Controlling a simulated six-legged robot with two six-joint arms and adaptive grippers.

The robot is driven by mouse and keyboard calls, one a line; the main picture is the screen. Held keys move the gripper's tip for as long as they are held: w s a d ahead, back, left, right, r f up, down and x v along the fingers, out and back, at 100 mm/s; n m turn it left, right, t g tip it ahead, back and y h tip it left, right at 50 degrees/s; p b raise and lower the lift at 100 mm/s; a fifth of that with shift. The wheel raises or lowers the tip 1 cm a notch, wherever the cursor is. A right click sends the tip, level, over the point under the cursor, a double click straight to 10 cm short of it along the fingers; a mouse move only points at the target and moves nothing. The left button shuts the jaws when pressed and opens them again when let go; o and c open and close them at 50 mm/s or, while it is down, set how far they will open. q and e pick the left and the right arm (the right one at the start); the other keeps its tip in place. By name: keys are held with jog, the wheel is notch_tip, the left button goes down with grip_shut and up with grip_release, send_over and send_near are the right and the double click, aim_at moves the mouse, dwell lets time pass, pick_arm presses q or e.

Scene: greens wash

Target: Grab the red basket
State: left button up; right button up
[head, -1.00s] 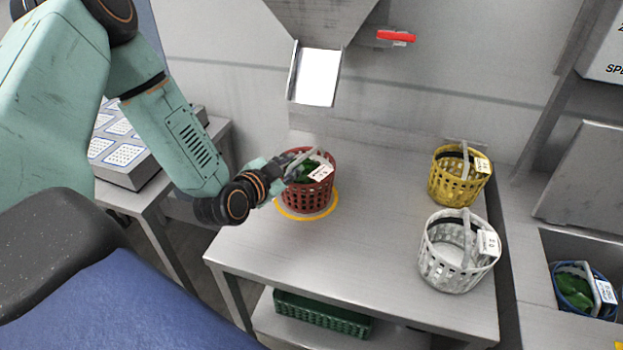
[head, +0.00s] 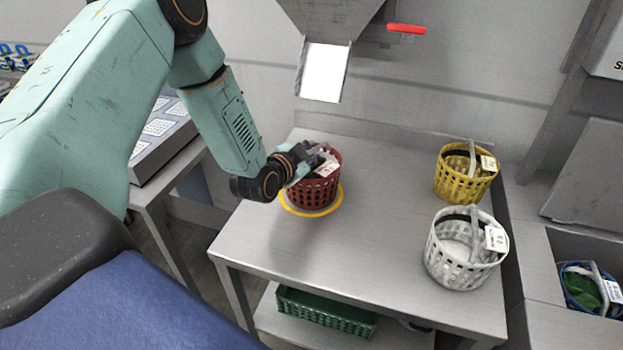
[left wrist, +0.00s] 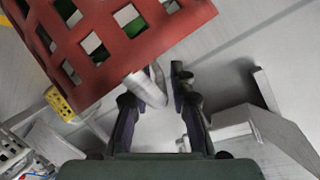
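The red basket (head: 313,190) stands on the steel table inside a yellow ring, with a white tag and a light grey handle. Its red lattice wall (left wrist: 125,40) fills the upper left of the left wrist view, with some green showing through the holes. My left gripper (head: 318,158) is at the handle, over the basket's rim. In the left wrist view my left gripper's fingers (left wrist: 166,85) are apart. The grey handle (left wrist: 146,88) reaches in by the left finger, with a gap to the right finger. My right gripper is not in view.
A yellow basket (head: 463,187) and a white basket (head: 462,262) stand at the table's right side. A chute (head: 323,72) hangs behind the red basket. A green crate (head: 325,312) is on the lower shelf. A blue basket (head: 578,304) sits in the sink. The table's middle is clear.

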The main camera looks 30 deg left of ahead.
pick_arm(q)
jog(key=shift+w+f, duration=0.1)
jog(key=shift+w, duration=0.1)
jog(key=shift+c, duration=1.1)
jog(key=shift+s, duration=0.2)
grip_shut()
jog(key=shift+w, duration=0.2)
jog(key=shift+r, duration=0.2)
